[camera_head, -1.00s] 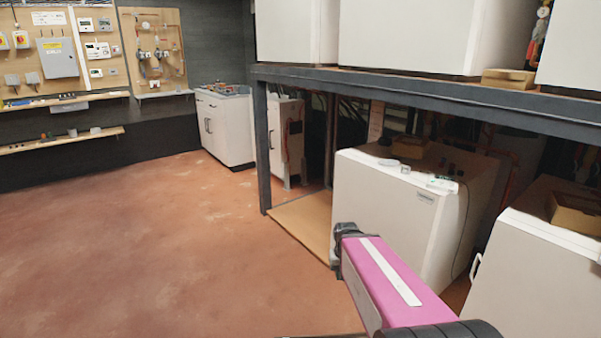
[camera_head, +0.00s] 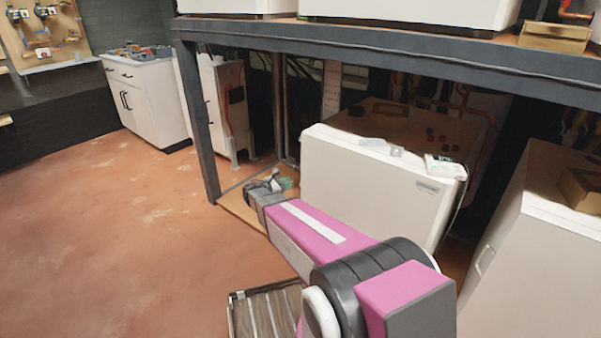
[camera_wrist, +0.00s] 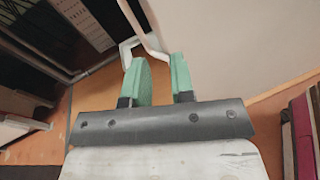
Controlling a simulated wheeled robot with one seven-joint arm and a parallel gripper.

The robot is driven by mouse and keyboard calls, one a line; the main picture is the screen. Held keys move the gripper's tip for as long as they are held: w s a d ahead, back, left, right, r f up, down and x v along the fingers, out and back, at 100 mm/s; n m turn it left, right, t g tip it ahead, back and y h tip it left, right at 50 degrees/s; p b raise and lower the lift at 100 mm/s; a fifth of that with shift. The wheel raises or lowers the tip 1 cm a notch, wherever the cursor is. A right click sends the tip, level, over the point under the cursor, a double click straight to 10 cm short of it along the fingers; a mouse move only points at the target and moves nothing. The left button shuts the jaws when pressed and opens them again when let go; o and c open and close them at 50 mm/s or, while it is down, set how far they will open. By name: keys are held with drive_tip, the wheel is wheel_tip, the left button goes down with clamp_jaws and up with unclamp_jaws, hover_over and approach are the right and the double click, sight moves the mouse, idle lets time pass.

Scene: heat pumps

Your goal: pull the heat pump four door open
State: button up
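A white heat pump (camera_head: 370,190) stands under the dark shelf, with a small dark label at its upper right. No number is readable, and its front looks shut. My arm reaches to its left front edge. My gripper (camera_head: 274,183) is small and partly hidden there in the head view. In the wrist view, my gripper (camera_wrist: 160,62) has two green fingers apart with a gap between them. A pale bent handle (camera_wrist: 128,45) lies at the fingertips, beside the large beige door surface (camera_wrist: 220,45). I cannot tell whether the fingers touch the handle.
Another white unit (camera_head: 545,250) with a handle stands at the right. A dark shelf frame (camera_head: 380,55) with a post (camera_head: 197,125) stands over the units. A white cabinet (camera_head: 145,100) is at the back left. The reddish floor (camera_head: 110,240) at the left is clear.

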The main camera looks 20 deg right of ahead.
drive_tip(key=w+d+n+t+h, duration=0.1)
drive_tip(key=w+d+n, duration=0.1)
drive_tip(key=w+d, duration=0.5)
drive_tip(key=shift+d+r+t, duration=0.3)
drive_tip(key=shift+d+t, duration=0.1)
drive_tip(key=shift+d, duration=0.45)
drive_tip(key=shift+s, duration=0.1)
clamp_jaws()
